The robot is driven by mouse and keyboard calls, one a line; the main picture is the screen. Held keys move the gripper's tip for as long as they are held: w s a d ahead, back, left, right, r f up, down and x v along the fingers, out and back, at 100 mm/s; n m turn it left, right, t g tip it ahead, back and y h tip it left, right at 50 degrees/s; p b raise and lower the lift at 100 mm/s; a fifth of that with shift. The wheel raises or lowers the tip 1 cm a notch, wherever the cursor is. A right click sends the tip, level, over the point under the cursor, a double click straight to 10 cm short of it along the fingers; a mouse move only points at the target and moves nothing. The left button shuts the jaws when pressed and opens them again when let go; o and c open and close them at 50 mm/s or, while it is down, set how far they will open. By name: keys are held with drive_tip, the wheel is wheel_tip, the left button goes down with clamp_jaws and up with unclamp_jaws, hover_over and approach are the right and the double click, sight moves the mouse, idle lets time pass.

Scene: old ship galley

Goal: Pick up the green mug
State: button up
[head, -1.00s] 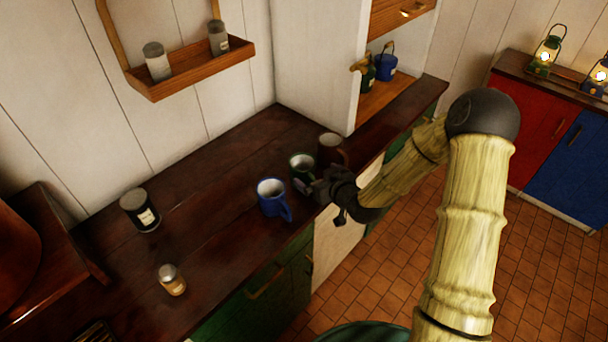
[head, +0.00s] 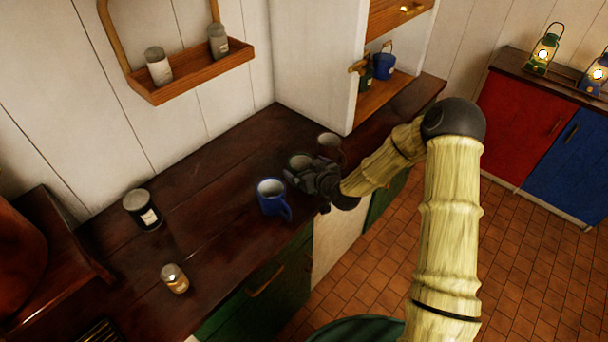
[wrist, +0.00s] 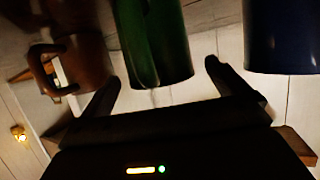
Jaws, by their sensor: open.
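The green mug (head: 299,160) stands on the dark wooden counter, mostly hidden behind my gripper (head: 308,180) in the head view. In the wrist view the green mug (wrist: 158,40) fills the top middle, seen upside down. My gripper (wrist: 163,78) is open there, with one finger to each side of the mug in the picture. The mug's near edge shows between the fingertips, with a gap on both sides. I cannot tell whether any finger touches it.
A blue mug (head: 271,197) stands close on the left and a brown mug (head: 330,146) close behind on the right. A dark jar (head: 142,210) and a small jar (head: 174,279) stand further left. The counter (head: 215,185) is clear between the jars and mugs.

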idle(0.4)
drive_tip(key=c, duration=1.5)
drive_tip(key=shift+r, duration=0.2)
wheel_tip(320, 180, up, 10)
drive_tip(key=b, duration=0.1)
drive_tip(key=shift+f+b, duration=0.15)
drive_tip(key=shift+b, duration=0.25)
